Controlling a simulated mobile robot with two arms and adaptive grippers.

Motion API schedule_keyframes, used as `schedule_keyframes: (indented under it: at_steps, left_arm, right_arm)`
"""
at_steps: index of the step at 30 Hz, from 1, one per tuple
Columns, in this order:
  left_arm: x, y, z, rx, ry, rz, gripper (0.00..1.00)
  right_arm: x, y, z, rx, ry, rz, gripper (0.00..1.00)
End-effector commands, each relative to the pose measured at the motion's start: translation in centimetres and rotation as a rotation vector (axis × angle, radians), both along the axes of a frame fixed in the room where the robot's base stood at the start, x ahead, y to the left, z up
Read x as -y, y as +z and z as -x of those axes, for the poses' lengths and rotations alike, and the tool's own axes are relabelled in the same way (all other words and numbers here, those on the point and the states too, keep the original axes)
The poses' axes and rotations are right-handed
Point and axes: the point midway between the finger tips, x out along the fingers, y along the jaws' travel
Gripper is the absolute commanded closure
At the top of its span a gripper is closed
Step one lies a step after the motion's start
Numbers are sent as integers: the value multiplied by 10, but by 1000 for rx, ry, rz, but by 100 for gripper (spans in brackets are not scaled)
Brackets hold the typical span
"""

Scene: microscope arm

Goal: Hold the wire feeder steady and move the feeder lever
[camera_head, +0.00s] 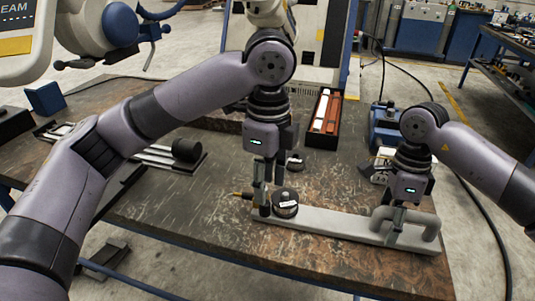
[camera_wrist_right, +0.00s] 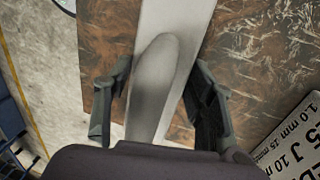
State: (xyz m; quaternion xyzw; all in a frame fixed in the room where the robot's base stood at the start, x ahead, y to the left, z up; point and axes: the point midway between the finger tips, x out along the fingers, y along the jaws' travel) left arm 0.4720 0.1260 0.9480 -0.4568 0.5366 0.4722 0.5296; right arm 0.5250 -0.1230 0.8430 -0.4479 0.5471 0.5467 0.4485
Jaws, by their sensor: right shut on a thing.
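What I take to be the wire feeder is a long pale grey bar (camera_head: 330,228) lying on the worn brown table, with a raised looped handle at its right end. A dark round knob (camera_head: 286,205) sits at its left end, and a small brass-tipped piece (camera_head: 243,195) sticks out left of it. I cannot tell which part is the lever. My right gripper (camera_head: 396,228) is shut on the grey handle (camera_wrist_right: 155,80), with a finger on each side in the wrist view. My left gripper (camera_head: 264,205) points down beside the knob's left side; its finger gap and any contact are unclear.
A dark tray with a red and a white bar (camera_head: 325,112) stands behind. A blue device (camera_head: 387,125) stands behind my right arm. A metal fixture with a black cylinder (camera_head: 187,150) lies left. The bar's right end is near the table's right edge. Table front is clear.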

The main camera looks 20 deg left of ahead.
Motion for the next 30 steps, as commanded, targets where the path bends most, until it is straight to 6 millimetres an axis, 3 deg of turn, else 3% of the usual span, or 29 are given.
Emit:
schedule_keyframes:
  at_steps: [6, 12, 28, 29, 30]
  left_arm:
    - [0, 44, -2, 5, 3, 0, 60]
    - [0, 69, -3, 2, 3, 0, 60]
    - [1, 77, -2, 0, 1, 1, 60]
    - [1, 77, -2, 0, 1, 1, 60]
    - [1, 77, -2, 0, 1, 1, 60]
  right_arm:
    - [0, 2, -1, 2, -1, -3, 100]
    - [0, 2, -1, 2, -1, -3, 100]
    - [0, 2, 0, 2, 0, -3, 100]
    - [0, 2, 0, 2, 0, -3, 48]
    - [0, 2, 0, 2, 1, -2, 46]
